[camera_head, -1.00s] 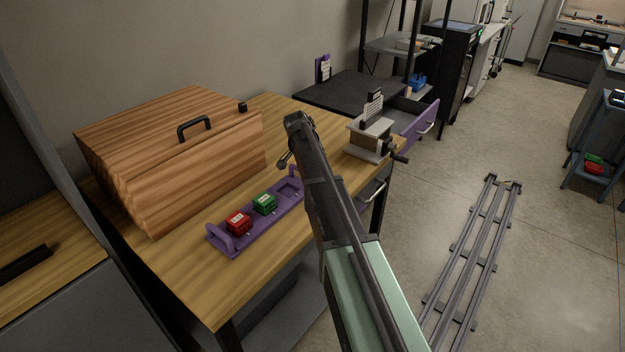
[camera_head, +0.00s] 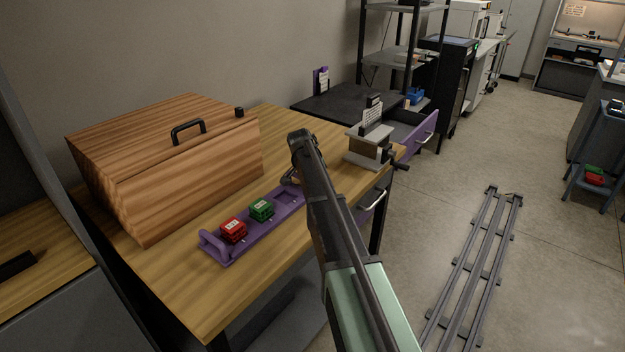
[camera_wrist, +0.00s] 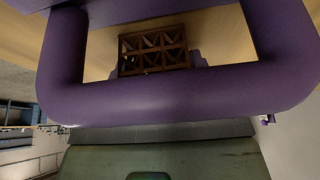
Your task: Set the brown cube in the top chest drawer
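A brown lattice-sided cube (camera_wrist: 153,50) shows in the wrist view, behind a large purple bar shaped like a U (camera_wrist: 165,95). Small purple parts flank the cube. In the head view I cannot clearly make out the cube; my arm covers that area. My gripper (camera_head: 291,178) is low at the far end of the purple tray (camera_head: 243,240), mostly hidden by my wrist. Its fingers are not clear in either view, so I cannot tell whether it holds the cube. A purple-fronted drawer (camera_head: 421,133) stands pulled out at the right, under a dark top.
The tray also holds a red cube (camera_head: 233,229) and a green cube (camera_head: 261,209). A wooden box with a black handle (camera_head: 165,165) stands behind it. A grey vise-like device (camera_head: 371,145) stands at the table's right end. Floor rails (camera_head: 475,260) lie at the right.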

